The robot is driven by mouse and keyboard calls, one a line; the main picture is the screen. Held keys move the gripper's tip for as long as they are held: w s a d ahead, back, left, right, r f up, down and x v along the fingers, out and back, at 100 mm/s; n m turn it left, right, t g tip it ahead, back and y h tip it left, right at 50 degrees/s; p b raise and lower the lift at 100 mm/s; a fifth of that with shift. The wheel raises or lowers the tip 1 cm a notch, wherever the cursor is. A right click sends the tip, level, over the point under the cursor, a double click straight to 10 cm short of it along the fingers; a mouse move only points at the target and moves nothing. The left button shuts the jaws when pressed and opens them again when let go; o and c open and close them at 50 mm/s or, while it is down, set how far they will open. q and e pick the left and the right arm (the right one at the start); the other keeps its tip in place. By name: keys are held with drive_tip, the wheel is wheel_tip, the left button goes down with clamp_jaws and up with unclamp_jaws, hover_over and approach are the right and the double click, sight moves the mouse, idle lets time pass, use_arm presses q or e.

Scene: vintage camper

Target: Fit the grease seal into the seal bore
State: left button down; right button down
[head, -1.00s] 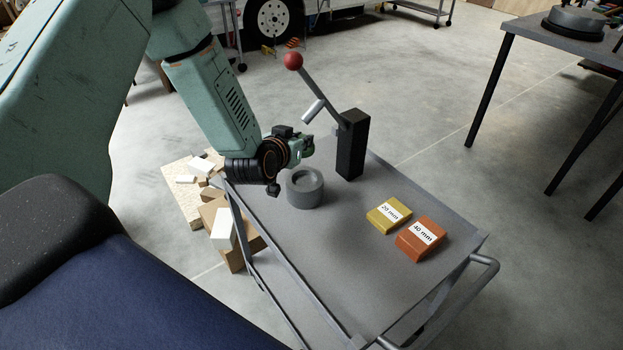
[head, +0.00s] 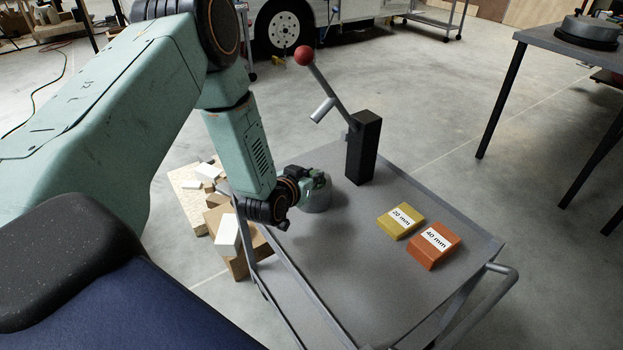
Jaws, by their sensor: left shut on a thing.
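The grey round housing with the seal bore (head: 318,202) stands on the trolley top near its far left edge. My left gripper (head: 318,181) is right over it and covers the bore's opening. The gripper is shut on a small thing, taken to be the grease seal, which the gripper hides. I cannot tell whether the seal touches the housing or is in the bore. My right gripper is not in view.
A black lever press (head: 363,148) with a red ball handle (head: 304,56) stands just right of the housing. A yellow 20 mm block (head: 399,231) and an orange 40 mm block (head: 420,256) lie on the grey trolley (head: 345,270). The trolley's front middle is clear.

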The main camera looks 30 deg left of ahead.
use_arm(q)
drive_tip(key=shift+a+r, duration=0.1)
drive_tip(key=shift+s, duration=0.1)
drive_tip(key=c, duration=1.3)
unclamp_jaws()
drive_tip(key=shift+f, duration=0.2)
drive_tip(key=shift+o, duration=0.2)
